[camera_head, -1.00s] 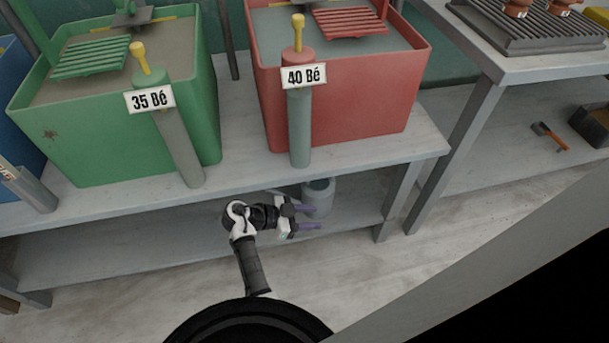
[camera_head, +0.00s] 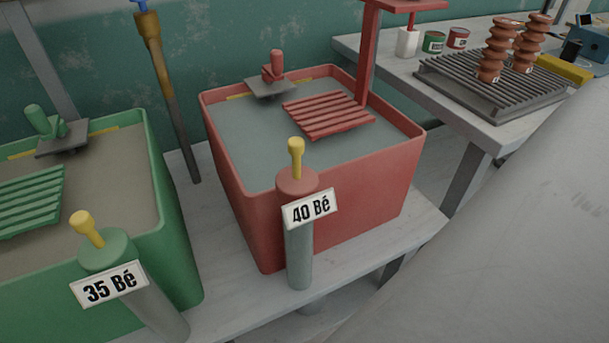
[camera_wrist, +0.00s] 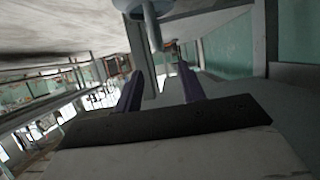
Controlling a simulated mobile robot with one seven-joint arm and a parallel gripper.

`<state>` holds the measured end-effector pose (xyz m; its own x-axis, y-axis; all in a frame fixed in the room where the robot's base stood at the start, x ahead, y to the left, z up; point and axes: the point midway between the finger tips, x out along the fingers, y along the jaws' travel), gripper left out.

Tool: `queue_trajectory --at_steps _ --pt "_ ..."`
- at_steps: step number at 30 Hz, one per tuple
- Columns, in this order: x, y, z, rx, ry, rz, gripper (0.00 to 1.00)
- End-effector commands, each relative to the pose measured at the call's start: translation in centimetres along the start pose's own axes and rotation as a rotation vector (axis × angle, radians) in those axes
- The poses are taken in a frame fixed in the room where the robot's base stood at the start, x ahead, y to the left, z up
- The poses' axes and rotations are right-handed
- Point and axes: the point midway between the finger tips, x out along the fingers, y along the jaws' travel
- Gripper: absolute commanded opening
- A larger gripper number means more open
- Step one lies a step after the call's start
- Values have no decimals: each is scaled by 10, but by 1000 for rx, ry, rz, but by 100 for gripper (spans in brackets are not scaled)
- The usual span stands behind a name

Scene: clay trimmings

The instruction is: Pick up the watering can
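My gripper (camera_wrist: 159,82) shows in the wrist view with its two purple fingers apart and nothing between them. A pale grey-blue rounded thing, apparently the watering can (camera_wrist: 143,8), is cut off by the top edge of the wrist view. A narrow curved part of it (camera_wrist: 153,32) hangs toward the gap beyond the fingertips; I cannot tell whether it is spout or handle. In the head view my gripper is out of sight. There the can is almost wholly hidden below the bench; a small grey piece under the grey cylinder (camera_head: 300,250) may belong to it.
The bench (camera_head: 385,238) carries a red tub (camera_head: 345,190) and a green tub (camera_head: 178,240), with signs "40 Bé" (camera_head: 311,207) and "35 Bé" (camera_head: 109,284). A second table (camera_head: 492,132) at right holds a ribbed grey rack (camera_head: 490,85) and brown ribbed insulators (camera_head: 493,52).

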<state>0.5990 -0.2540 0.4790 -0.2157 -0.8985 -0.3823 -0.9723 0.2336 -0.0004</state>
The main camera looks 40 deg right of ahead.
Motion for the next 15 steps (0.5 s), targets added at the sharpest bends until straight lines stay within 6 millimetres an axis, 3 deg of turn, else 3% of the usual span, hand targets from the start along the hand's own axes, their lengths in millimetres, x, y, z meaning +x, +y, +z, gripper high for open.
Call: queue_trajectory --at_steps 6,15 --pt "44 1 -1 0 0 5 40" --pt "68 1 -1 -1 0 3 40"
